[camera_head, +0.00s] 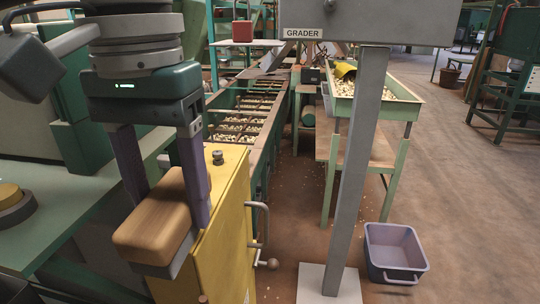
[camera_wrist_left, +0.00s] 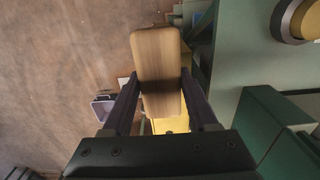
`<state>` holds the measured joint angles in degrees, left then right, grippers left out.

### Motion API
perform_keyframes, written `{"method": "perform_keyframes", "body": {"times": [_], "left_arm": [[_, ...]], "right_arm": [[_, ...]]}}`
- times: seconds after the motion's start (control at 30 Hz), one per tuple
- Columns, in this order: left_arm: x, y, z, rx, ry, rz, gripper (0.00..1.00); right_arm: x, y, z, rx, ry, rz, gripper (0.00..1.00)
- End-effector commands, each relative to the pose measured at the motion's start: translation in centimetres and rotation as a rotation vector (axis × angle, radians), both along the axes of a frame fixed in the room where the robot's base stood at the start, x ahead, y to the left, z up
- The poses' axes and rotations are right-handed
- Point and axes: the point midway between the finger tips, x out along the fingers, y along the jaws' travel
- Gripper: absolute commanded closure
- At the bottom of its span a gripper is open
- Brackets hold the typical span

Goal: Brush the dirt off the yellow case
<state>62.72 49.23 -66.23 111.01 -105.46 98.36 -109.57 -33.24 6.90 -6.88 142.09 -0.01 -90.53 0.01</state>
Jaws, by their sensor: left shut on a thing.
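The yellow case (camera_head: 225,225) stands in the lower middle of the head view, with a small dark knob on its top and a handle on its right side. My left gripper (camera_head: 168,205) is shut on a wooden-backed brush (camera_head: 152,222), one finger on each side. The brush is in front of the case's near left part and hides some of it. Whether it touches the case I cannot tell. In the left wrist view the brush (camera_wrist_left: 157,70) lies between the fingers, with a little of the yellow case (camera_wrist_left: 172,125) behind it. No dirt shows clearly on the case.
A green bench (camera_head: 75,225) is at the left. Behind the case runs a long green trough (camera_head: 240,118) of nuts. A grey post (camera_head: 355,170) with a GRADER sign stands to the right, near a grey bin (camera_head: 396,250) on the floor. Open floor lies at the right.

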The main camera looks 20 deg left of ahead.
Motion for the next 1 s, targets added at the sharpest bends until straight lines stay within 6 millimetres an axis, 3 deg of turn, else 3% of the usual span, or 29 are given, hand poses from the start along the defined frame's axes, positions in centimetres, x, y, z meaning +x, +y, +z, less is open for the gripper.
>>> {"method": "perform_keyframes", "body": {"times": [0.5, 1.0], "left_arm": [[-0.7, -0.2, 0.2, 0.000, 0.000, 0.000, 1.00], [-0.7, -0.2, 5.5, 0.000, -0.003, 0.000, 1.00]], "right_arm": [[0.0, 0.0, 0.2, 0.000, 0.000, 0.000, 0.00], [0.0, 0.0, 3.3, 0.000, 0.000, 0.000, 0.00]]}}
